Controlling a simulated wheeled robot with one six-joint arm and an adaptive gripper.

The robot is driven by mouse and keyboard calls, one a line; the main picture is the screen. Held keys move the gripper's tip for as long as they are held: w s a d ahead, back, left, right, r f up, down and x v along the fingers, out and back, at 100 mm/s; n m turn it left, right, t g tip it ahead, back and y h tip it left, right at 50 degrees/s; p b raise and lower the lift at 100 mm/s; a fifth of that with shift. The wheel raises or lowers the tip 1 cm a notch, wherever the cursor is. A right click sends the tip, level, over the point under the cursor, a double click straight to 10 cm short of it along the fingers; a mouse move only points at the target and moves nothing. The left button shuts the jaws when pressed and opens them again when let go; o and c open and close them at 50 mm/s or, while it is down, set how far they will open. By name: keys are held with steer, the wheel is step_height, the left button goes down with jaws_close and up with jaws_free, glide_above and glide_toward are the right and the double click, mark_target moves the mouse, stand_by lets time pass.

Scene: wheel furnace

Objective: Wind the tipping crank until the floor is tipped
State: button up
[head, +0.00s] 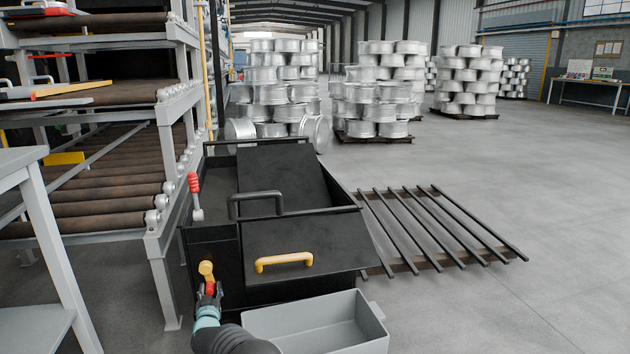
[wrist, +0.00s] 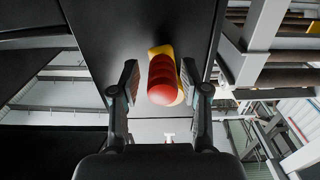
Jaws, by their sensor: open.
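The tipping crank is a yellow arm (head: 206,268) with a red knob (head: 210,288), on the front face of a black box (head: 215,262) at its left corner. In the wrist view the red knob (wrist: 168,82) points at the camera, with the yellow arm (wrist: 161,50) behind it. My gripper (head: 208,298) is at the knob. In the wrist view my gripper (wrist: 160,84) is open, with one finger on each side of the knob and gaps visible. A dark panel (head: 285,172) slopes inside the box; I cannot tell whether it is the floor.
A red-handled lever (head: 195,190) rises at the box's left. A lid (head: 300,238) with a yellow handle (head: 284,260) covers the front right. A grey bin (head: 325,325) stands close in front. A roller rack (head: 100,190) is at left. Open floor lies right, beyond a slatted rack (head: 435,228).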

steer(key=shift+c, duration=0.3)
jaws_close()
steer(key=shift+w+d+r, duration=0.2)
steer(key=shift+d+r, duration=0.2)
steer(key=shift+d, duration=0.4)
steer(key=shift+w+d+r, duration=0.2)
steer(key=shift+d+r, duration=0.2)
steer(key=shift+d, duration=0.35)
steer(key=shift+w+d+r+p, duration=0.15)
steer(key=shift+d+r, duration=0.25)
steer(key=shift+r, duration=0.4)
steer(key=shift+w+d+r+p, duration=0.1)
steer(key=shift+d+r+p, duration=0.2)
steer(key=shift+r, duration=0.45)
